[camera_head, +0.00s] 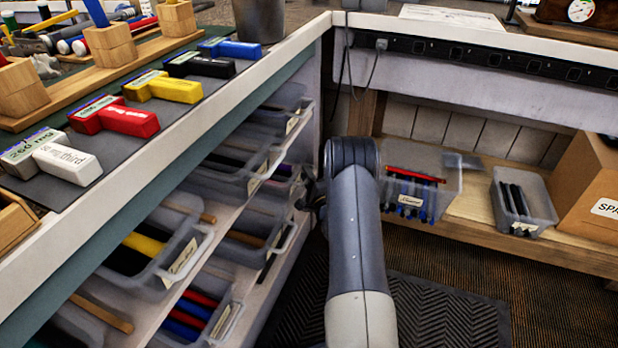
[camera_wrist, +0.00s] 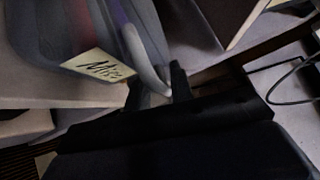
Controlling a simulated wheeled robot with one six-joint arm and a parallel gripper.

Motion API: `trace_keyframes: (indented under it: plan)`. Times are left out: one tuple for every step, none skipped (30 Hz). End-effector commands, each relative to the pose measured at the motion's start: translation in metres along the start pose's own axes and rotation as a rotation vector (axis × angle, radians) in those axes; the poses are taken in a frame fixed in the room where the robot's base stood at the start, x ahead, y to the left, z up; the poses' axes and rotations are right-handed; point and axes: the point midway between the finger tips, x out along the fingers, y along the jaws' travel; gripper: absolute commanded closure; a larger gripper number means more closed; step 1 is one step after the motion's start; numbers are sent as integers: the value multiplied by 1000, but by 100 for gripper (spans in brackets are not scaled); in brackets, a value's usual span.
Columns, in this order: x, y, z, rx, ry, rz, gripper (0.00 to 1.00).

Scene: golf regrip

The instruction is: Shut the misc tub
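The misc tub (camera_wrist: 85,40) is grey and see-through, with a pale handwritten "Misc" label on its front, at the upper left of the wrist view. Red and purple contents show dimly through its wall. My gripper (camera_wrist: 160,82) is at the tub's front, with its dark fingers apart and the curved grey front handle between them. I cannot tell whether they press on it. In the head view, my forearm covers most of the gripper, beside the tubs at the right end of the shelves. I cannot read the tub's label there.
Other see-through tubs (camera_head: 160,262) fill the shelves under the left bench (camera_head: 200,140). Low shelf tubs (camera_head: 447,195) and a cardboard box (camera_head: 590,195) stand at the right. A cable (camera_head: 347,75) hangs behind my arm. The floor mat (camera_head: 450,310) is clear.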

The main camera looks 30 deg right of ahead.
Motion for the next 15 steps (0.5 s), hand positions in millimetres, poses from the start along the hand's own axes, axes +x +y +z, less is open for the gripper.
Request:
trace_keyframes:
  plan:
    - [0,0,0,0,1,0,74]
    - [0,0,0,0,1,0,71]
    - [-1,0,-1,0,1,0,69]
    - [-1,0,-1,1,1,0,69]
    - [-1,0,-1,1,1,0,69]
    - [-1,0,-1,1,1,0,69]
    - [-1,0,-1,1,1,0,69]
    - [-1,0,-1,1,1,0,69]
    - [-1,0,-1,1,2,0,69]
    - [-2,0,-1,1,2,1,69]
    - [-3,0,-1,1,2,1,69]
    - [-5,0,-1,1,2,2,69]
    - [-8,0,-1,1,3,2,69]
    - [-11,0,-1,1,3,3,69]
    - [-16,0,-1,1,3,3,69]
